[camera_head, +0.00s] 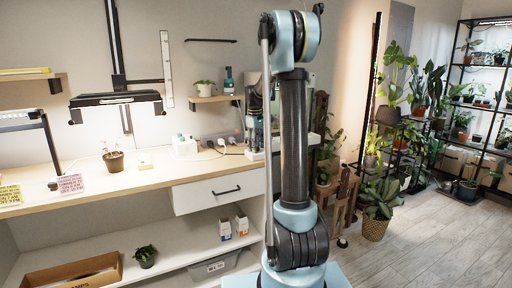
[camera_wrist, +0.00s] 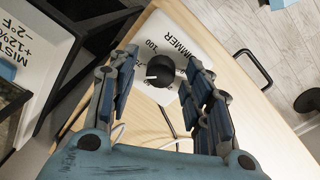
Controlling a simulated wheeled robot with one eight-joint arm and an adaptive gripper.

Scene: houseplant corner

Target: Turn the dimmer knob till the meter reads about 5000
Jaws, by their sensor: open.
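In the wrist view a white dimmer box (camera_wrist: 196,40) lettered "DIMMER" lies on the wooden bench top. Its round black knob (camera_wrist: 160,71) has a pale pointer mark toward the left. My gripper (camera_wrist: 161,60) is open, with one finger on each side of the knob. I see gaps between knob and fingers; how far above it the fingertips are, I cannot tell. In the head view my arm stands in front, and I cannot make out the gripper or the dimmer. I cannot identify the meter or any reading.
The wooden bench (camera_head: 120,182) has a potted plant (camera_head: 113,160), pink cards (camera_head: 70,184) and a white box (camera_head: 185,146). A dark lamp (camera_head: 115,98) hangs above. A drawer handle (camera_wrist: 253,68) shows near the dimmer. A "MIST" label (camera_wrist: 22,45) is at left.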

